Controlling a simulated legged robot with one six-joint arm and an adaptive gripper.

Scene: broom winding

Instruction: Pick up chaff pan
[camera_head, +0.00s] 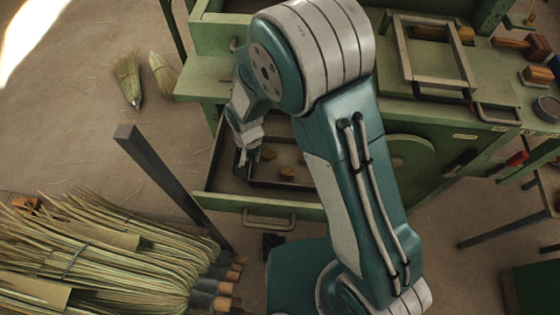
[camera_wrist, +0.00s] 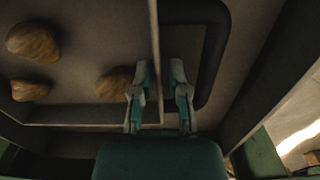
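The chaff pan is a shallow dark tray (camera_head: 280,184) lying inside an open green drawer, with a few brown lumps in it. In the wrist view its thin side wall (camera_wrist: 154,40) runs down the middle, with a dark looped handle (camera_wrist: 216,50) on the right. My gripper (camera_head: 243,158) is at the pan's left side in the drawer. In the wrist view my gripper (camera_wrist: 161,78) is open, one finger on each side of the thin wall. A gap shows between the fingers and I cannot tell whether either touches the wall.
The drawer front (camera_head: 250,205) and its sides surround the pan closely. A dark post (camera_head: 160,170) and a large pile of broom straw (camera_head: 90,260) stand to the left. A green workbench (camera_head: 440,110) with a wooden frame (camera_head: 435,55) is at right. Two small brooms (camera_head: 128,78) lie on the floor.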

